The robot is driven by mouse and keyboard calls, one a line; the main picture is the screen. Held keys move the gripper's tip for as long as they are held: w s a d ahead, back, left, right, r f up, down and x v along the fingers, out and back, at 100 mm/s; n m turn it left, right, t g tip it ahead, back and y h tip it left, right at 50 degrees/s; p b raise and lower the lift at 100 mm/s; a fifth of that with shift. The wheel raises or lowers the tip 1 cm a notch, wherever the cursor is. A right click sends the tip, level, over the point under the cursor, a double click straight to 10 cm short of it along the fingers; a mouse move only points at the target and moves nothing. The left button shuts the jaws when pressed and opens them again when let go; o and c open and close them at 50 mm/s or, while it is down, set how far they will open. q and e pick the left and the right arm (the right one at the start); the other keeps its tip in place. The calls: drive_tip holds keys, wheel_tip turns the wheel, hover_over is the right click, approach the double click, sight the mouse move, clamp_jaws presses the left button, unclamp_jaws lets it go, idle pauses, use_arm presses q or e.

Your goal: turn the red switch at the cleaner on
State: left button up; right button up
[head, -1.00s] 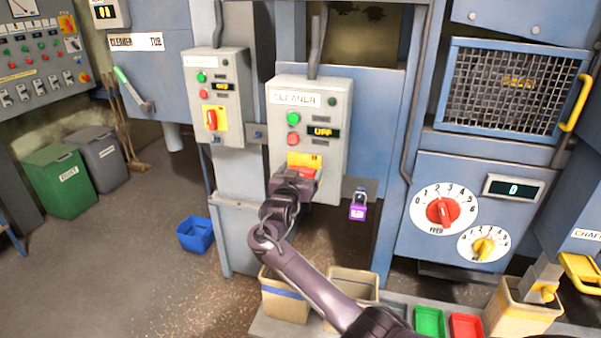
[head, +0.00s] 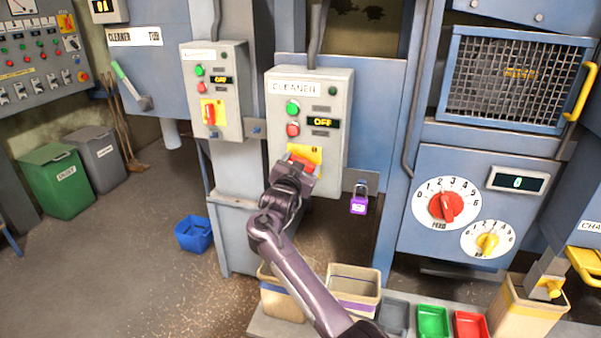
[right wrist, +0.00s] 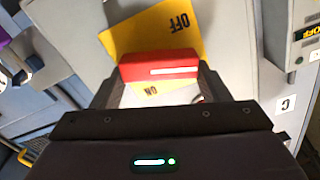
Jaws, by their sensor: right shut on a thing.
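The cleaner box (head: 337,90) is grey, labelled CLEANER, with green and red buttons and a display (head: 322,123) reading OFF. Its red switch (head: 303,163) sits on a yellow plate (head: 316,151) low on the box and looks slanted. My right gripper (head: 297,174) is shut on the switch and partly hides it in the head view. In the right wrist view, the red switch handle (right wrist: 160,68) lies between the fingers of my right gripper (right wrist: 158,86). The yellow plate there (right wrist: 150,35) carries OFF and ON marks. My left gripper is not in view.
A similar box (head: 213,90) with its own red switch stands to the left. A purple padlock (head: 359,202) hangs to the right of the cleaner box. Dials (head: 447,203) are further right. Bins (head: 360,280) and small trays (head: 432,320) stand below.

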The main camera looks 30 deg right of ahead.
use_arm(q)
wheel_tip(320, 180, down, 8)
drive_tip(key=b, duration=0.7)
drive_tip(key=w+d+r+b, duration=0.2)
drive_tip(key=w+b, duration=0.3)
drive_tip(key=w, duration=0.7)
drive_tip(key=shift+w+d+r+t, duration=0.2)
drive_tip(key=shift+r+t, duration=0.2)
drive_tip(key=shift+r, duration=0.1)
use_arm(e)
drive_tip(key=shift+s+d+f+m, duration=0.1)
drive_tip(key=shift+f+m, duration=0.05)
drive_tip(key=shift+m, duration=2)
drive_tip(key=shift+s+d+f+m, duration=0.1)
drive_tip(key=shift+f+m, duration=0.1)
drive_tip(key=shift+m, duration=2)
drive_tip(key=shift+s+d+f+m, duration=0.1)
drive_tip(key=shift+f+m, duration=0.05)
drive_tip(key=shift+m, duration=2)
drive_tip(key=o, duration=1)
drive_tip(key=shift+a, duration=0.1)
